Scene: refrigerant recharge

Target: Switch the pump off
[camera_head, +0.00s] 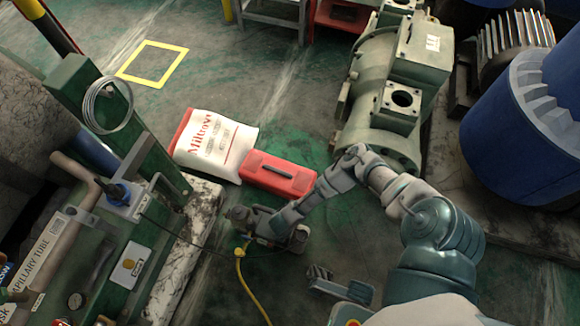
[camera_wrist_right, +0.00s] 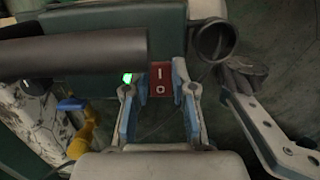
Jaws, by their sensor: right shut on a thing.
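The pump (camera_head: 240,213) is a small dark machine on the floor in the head view, mostly hidden by my right gripper (camera_head: 272,228). The right wrist view shows its dark green body (camera_wrist_right: 118,28), a thick black bar across it and a red rocker switch (camera_wrist_right: 161,79) marked I and O. A green light (camera_wrist_right: 127,78) glows beside the switch. My right gripper (camera_wrist_right: 160,100) has its blue-lined fingers on either side of the switch, shut on it.
A yellow hose (camera_head: 243,275) trails from the pump. A red toolbox (camera_head: 278,175) and a white Miltrove sack (camera_head: 213,143) lie behind it. A green machine frame (camera_head: 130,240) stands left, a blue drum (camera_head: 520,135) right. Green floor between is partly clear.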

